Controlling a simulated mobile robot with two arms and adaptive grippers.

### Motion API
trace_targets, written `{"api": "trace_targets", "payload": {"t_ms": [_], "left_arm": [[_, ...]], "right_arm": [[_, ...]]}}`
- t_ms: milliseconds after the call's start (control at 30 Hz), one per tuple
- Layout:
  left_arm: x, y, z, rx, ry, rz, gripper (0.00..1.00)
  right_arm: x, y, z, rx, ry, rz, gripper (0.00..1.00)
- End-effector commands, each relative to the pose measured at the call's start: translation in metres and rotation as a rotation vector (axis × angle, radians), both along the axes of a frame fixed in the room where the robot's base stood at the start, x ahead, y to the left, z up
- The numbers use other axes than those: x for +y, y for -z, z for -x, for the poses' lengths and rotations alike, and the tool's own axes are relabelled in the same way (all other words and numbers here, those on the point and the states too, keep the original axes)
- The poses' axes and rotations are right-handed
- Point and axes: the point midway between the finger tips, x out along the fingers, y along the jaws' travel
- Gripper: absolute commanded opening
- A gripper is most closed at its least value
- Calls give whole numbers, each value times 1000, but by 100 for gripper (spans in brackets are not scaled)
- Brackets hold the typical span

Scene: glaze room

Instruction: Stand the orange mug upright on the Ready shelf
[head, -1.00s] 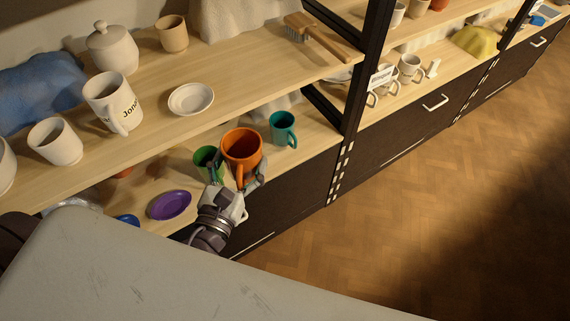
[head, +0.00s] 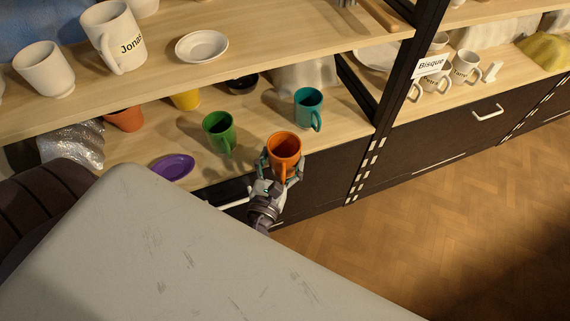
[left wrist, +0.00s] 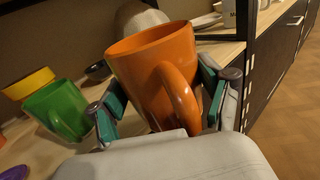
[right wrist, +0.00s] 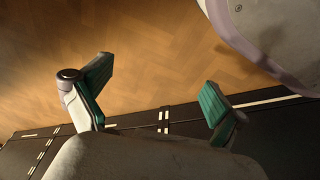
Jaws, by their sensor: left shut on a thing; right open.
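The orange mug (head: 284,146) is in my left gripper (head: 281,172), roughly upright with its mouth up, at the front edge of the lower shelf (head: 254,160). I cannot tell whether it touches the shelf. In the left wrist view the orange mug (left wrist: 150,75) sits between the green-padded fingers of the left gripper (left wrist: 162,100), its handle toward the camera. In the right wrist view my right gripper (right wrist: 155,85) is open and empty, with floor and dark drawer fronts behind it. No sign reading Ready shows.
On the lower shelf stand a green mug (head: 220,133) to the left and a teal mug (head: 309,109) behind right, with a purple dish (head: 172,167). An upper shelf (head: 250,55) overhangs the back.

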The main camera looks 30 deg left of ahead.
Motion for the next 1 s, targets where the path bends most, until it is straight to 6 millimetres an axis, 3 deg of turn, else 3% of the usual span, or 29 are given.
{"api": "trace_targets", "payload": {"t_ms": [567, 1000], "left_arm": [[54, 1, -46, -3, 1, -3, 31], [94, 3, -81, -2, 0, -4, 31]], "right_arm": [[-1, 11, 5, 5, -1, 1, 97], [0, 8, 2, 2, -1, 1, 97]]}}
